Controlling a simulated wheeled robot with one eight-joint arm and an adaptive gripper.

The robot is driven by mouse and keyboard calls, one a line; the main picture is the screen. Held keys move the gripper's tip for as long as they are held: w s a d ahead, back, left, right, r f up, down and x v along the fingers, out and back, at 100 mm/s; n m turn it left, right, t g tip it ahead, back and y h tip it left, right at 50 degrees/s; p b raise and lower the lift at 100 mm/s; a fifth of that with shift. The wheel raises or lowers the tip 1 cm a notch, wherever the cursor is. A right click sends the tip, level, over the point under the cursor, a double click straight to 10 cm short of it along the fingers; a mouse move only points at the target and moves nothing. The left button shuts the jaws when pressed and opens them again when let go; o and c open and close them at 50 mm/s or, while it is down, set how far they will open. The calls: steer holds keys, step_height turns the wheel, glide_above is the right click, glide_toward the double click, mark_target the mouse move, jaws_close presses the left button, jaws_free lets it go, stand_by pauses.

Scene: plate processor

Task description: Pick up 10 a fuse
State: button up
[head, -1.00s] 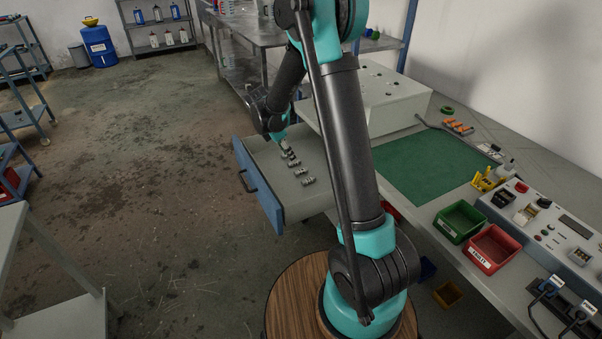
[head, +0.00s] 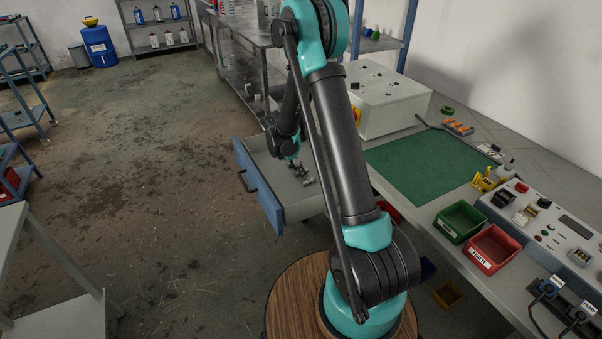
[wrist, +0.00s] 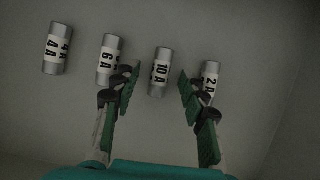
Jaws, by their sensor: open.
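The 10 A fuse (wrist: 160,72) is a short grey-metal cylinder with a white label. It lies on the drawer floor, near the middle of the wrist view. My gripper (wrist: 156,88) is open, with one green-padded finger on each side of this fuse in the picture. Nothing is held between the fingers. In the head view my gripper (head: 293,160) is over the open drawer (head: 262,188), mostly hidden behind my arm. Several fuses (head: 308,181) show beside it there, too small to read.
A 6 A fuse (wrist: 108,58) and a 4 A fuse (wrist: 58,48) lie to the left. A 2 A fuse (wrist: 209,80) lies to the right, partly behind the right finger. The workbench with a green mat (head: 430,165) is right of the drawer.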

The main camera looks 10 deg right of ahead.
jaws_close()
steer(key=shift+r, duration=0.1)
stand_by(0.3)
